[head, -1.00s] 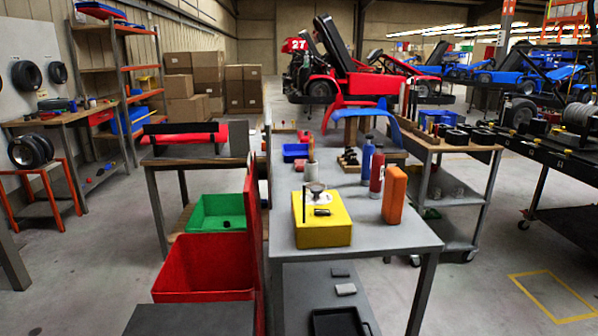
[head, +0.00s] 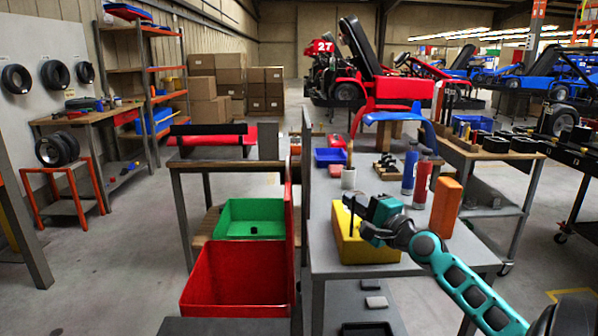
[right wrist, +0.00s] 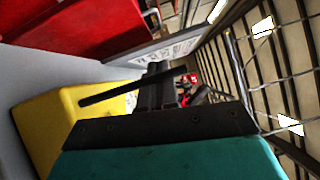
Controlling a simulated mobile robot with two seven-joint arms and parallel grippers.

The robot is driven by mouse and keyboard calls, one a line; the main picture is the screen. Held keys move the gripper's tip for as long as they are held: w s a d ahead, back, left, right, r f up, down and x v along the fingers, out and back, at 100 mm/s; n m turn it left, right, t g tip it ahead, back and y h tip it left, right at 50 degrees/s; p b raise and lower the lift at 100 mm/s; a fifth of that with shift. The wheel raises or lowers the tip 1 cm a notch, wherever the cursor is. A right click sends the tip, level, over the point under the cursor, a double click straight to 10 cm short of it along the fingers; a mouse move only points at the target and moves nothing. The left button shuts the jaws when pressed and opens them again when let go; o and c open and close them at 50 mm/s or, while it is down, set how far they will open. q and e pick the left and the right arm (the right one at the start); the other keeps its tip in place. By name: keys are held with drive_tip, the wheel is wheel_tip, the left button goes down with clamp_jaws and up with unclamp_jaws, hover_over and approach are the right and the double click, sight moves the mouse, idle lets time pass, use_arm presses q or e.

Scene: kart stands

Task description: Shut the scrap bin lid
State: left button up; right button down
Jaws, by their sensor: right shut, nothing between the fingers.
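An open red bin (head: 235,275) stands at the lower middle of the head view, left of the grey table. Its red lid (head: 290,215) stands upright along the bin's right side, seen nearly edge-on. My teal right gripper (head: 366,230) is over the yellow box on the table, right of the lid and apart from it. In the right wrist view the right gripper's dark fingers (right wrist: 158,88) are together and empty. A red surface (right wrist: 85,30) shows at the upper left there. My left gripper is not in view.
The yellow box (head: 350,250) with a thin black post sits on the grey table (head: 325,225), close to my right gripper. A green bin (head: 250,217) stands behind the red one. Floor left of the bins is clear.

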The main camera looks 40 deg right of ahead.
use_arm(q)
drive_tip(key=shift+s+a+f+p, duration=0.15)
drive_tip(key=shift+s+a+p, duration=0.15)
drive_tip(key=shift+p, duration=0.1)
use_arm(e)
drive_tip(key=w+a+r, duration=0.1)
drive_tip(key=w+r, duration=0.1)
drive_tip(key=w, duration=1.5)
